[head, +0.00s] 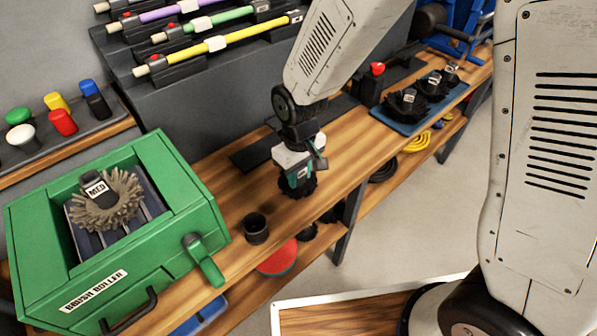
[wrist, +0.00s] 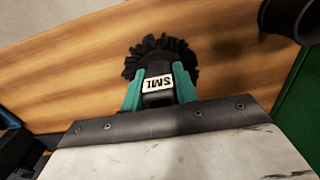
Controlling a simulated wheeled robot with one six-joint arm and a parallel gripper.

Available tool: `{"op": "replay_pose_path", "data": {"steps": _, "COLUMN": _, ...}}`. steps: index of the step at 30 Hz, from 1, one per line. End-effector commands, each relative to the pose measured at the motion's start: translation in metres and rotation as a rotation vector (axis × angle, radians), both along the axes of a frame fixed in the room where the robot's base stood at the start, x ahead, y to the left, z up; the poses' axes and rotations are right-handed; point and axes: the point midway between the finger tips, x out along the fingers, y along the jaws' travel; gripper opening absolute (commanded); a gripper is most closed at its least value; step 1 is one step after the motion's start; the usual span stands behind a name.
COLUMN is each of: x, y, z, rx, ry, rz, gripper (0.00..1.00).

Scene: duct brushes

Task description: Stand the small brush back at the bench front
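The small brush (wrist: 165,50), black bristles with a white SML label on its hub, is between the teal fingers of my gripper (wrist: 158,82) in the wrist view. The fingers press on both sides of its hub. In the head view my gripper (head: 299,178) points down over the wooden bench (head: 345,165), near its front edge. The brush's dark bristles show just below the fingers. I cannot tell whether the bristles touch the wood.
A green brush roller box (head: 165,215) with a MED brush (head: 110,205) in it stands left. A black cup (head: 255,228) stands near the front edge. Dark brushes (head: 405,102) sit on a blue mat at right. Coloured rods (head: 215,43) lie on a rack behind.

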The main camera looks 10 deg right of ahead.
Motion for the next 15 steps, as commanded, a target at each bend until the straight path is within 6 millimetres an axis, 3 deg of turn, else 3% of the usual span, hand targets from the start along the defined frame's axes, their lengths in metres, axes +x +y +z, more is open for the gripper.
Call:
{"op": "replay_pose_path", "data": {"steps": 1, "x": 0.0, "y": 0.0, "z": 0.0, "rx": 0.0, "ry": 0.0, "rz": 0.0, "gripper": 0.4}}
{"op": "replay_pose_path", "data": {"steps": 3, "x": 0.0, "y": 0.0, "z": 0.0, "rx": 0.0, "ry": 0.0, "rz": 0.0, "gripper": 0.51}}
{"op": "replay_pose_path", "data": {"steps": 11, "x": 0.0, "y": 0.0, "z": 0.001, "rx": 0.0, "ry": 0.0, "rz": 0.0, "gripper": 0.51}}
{"op": "replay_pose_path", "data": {"steps": 15, "x": 0.0, "y": 0.0, "z": 0.012, "rx": 0.001, "ry": -0.002, "rz": 0.0, "gripper": 0.51}}
